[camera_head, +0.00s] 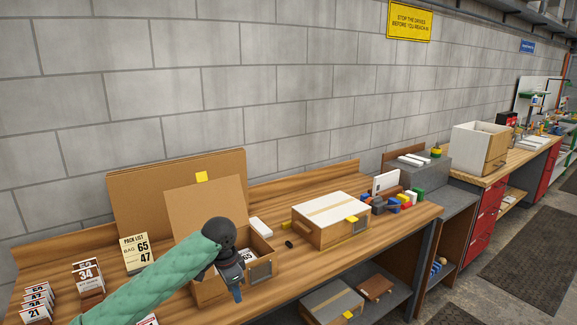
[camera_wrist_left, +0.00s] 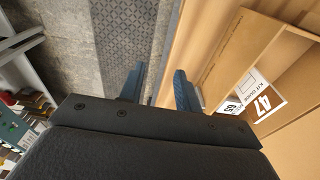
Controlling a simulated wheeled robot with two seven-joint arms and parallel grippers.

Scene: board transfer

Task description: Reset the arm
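My left arm, in a green sleeve, comes in from the lower left of the head view. My left gripper (camera_head: 236,288) points down in front of an open cardboard box (camera_head: 208,291) on the wooden bench. In the left wrist view its two blue fingers (camera_wrist_left: 160,90) stand apart with nothing between them. The box shows on the right of that view, with white cards marked 47 (camera_wrist_left: 266,103) and 65 (camera_wrist_left: 231,107) inside. My arm and gripper hide part of the box in the head view. My right gripper is not in view.
A closed carton (camera_head: 331,219) and small coloured blocks (camera_head: 396,201) stand to the right on the bench. A pack list card (camera_head: 135,253) and numbered cards (camera_head: 88,276) are at the left. A shelf (camera_head: 378,306) with boxes lies below the bench.

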